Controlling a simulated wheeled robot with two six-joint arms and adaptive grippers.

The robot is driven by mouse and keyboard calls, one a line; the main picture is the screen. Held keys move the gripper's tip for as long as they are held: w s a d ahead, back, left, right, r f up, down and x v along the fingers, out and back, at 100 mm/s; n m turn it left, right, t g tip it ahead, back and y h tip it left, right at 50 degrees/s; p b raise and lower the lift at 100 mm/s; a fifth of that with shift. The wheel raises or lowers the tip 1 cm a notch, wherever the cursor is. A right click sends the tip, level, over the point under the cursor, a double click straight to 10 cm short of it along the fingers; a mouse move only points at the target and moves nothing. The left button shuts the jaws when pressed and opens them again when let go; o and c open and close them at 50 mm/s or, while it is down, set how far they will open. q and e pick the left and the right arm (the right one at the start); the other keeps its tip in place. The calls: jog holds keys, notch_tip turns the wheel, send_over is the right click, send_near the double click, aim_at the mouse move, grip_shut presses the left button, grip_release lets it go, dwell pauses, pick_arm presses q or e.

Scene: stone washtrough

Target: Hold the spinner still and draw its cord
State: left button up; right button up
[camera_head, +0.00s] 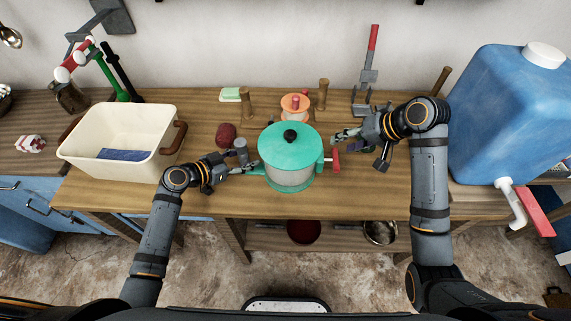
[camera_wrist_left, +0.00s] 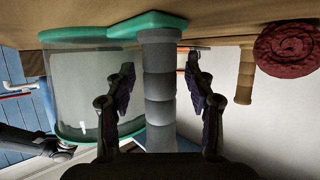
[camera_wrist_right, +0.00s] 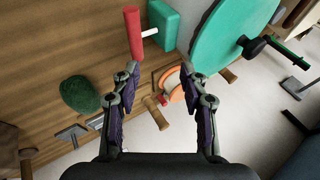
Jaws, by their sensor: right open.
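The spinner (camera_head: 287,174) stands on the wooden bench, with a clear bowl, a teal lid (camera_head: 300,139) and a dark knob. A grey upright post (camera_wrist_left: 160,88) is on its left side. A red cord handle (camera_head: 336,160) sits at its right side and also shows in the right wrist view (camera_wrist_right: 132,34), joined by a short white piece to a teal block. My left gripper (camera_head: 252,168) is open, its fingers on either side of the grey post with small gaps visible. My right gripper (camera_head: 336,137) is open and empty just behind the red handle, apart from it.
A cream basin (camera_head: 110,174) stands at left and a large blue water container (camera_head: 505,118) at right. A dark green lump (camera_wrist_right: 80,95) lies near my right gripper.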

pick_arm(q)
jog(key=v, duration=1)
jog(key=shift+s+a, duration=0.15)
jog(key=shift+s, duration=0.05)
jog(key=shift+v, duration=0.8)
